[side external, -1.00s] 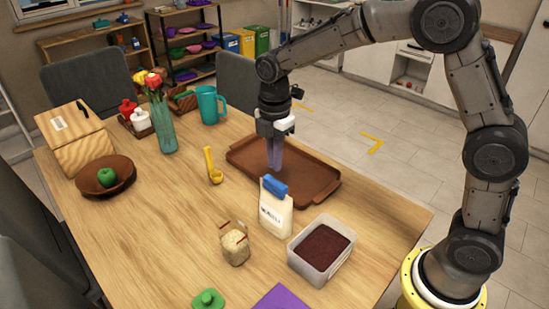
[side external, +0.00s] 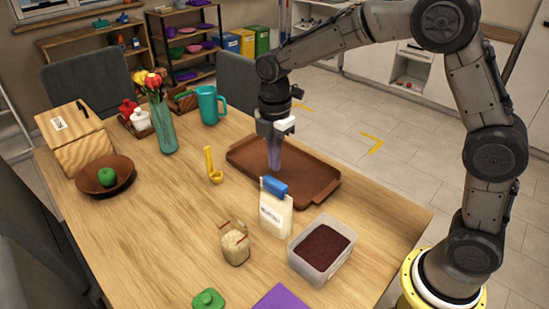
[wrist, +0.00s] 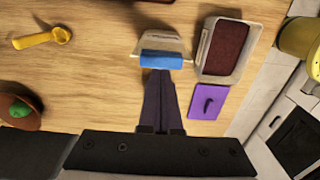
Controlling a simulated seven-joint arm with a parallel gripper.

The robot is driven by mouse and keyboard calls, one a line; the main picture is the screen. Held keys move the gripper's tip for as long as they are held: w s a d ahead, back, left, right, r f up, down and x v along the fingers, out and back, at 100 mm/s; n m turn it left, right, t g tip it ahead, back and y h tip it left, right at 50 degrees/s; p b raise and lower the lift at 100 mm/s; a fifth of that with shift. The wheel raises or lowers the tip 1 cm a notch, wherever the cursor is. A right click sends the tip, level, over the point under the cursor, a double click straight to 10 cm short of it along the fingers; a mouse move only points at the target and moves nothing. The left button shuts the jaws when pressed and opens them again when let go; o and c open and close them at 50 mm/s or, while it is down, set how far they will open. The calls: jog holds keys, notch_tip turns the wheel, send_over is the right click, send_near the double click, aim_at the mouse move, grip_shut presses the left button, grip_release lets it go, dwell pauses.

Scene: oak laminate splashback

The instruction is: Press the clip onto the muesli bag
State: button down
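The muesli bag (side external: 276,216) is a cream-white bag with a printed label. It stands upright on the table in front of the tray. The blue clip (side external: 275,186) sits across the top of the bag, slightly tilted in the side view. In the wrist view, the clip (wrist: 162,60) lies across the bag's upper edge (wrist: 165,44).
A brown tray (side external: 310,188) lies below my gripper. An open container (side external: 320,250) of dark grains stands right of the bag, and a jar (side external: 235,244) left of it. A yellow scoop (side external: 211,166) and purple lid (side external: 280,300) lie nearby.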

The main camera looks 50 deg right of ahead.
aim_at(274, 181)
jog(key=shift+f, duration=0.7)
jog(key=shift+f, duration=0.35)
jog(key=shift+f, duration=0.65)
jog(key=shift+f, duration=0.35)
jog(key=shift+r, duration=0.1)
notch_tip(274, 181, up, 7)
dwell(1.0)
